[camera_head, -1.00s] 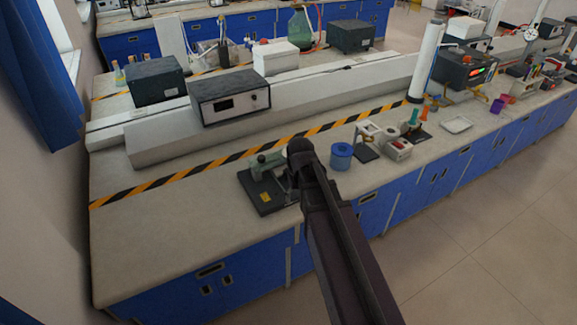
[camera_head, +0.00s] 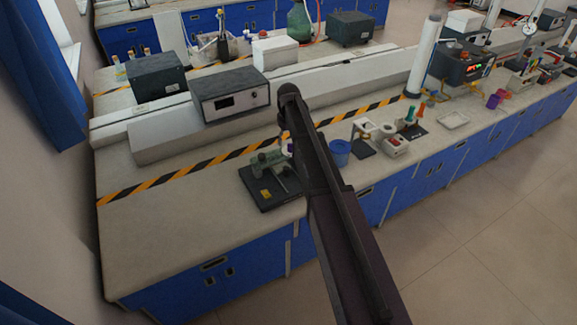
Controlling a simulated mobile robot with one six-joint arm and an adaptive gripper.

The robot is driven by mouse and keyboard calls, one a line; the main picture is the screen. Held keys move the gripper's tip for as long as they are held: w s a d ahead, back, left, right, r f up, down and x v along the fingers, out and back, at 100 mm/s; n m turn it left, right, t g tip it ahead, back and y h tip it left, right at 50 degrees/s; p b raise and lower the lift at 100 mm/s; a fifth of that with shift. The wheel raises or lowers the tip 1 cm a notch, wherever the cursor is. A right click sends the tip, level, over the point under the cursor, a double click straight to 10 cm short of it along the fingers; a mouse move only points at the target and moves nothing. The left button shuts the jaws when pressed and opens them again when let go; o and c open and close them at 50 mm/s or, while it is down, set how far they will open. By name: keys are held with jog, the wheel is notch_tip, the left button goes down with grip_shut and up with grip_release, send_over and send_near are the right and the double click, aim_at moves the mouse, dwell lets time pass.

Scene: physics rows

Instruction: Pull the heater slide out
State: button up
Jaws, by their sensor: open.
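No part is clearly recognisable as the heater slide. A small apparatus with a black base, a grey-green upper part and a yellow label (camera_head: 266,193) stands near the front edge of the bench, just left of my arm. A dark box with a lit red and green display (camera_head: 467,66) stands farther right on the bench. My dark arm rises from the bottom right, and its rounded upper joint is above the bench. My gripper cannot be made out; the arm may hide it.
A blue cup (camera_head: 339,154) and a small white device (camera_head: 396,146) stand right of my arm. A grey box with a dark display (camera_head: 230,98) sits on the raised ledge behind. The bench top (camera_head: 150,225) is clear at the left.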

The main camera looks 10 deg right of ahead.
aim_at(286, 167)
jog(key=shift+f, duration=0.2)
jog(key=f+b, duration=1.3)
jog(key=b, duration=0.1)
jog(key=shift+s+a+f, duration=0.15)
jog(key=shift+a+f, duration=0.05)
jog(key=shift+a, duration=0.1)
dwell(0.5)
grip_shut()
dwell(0.4)
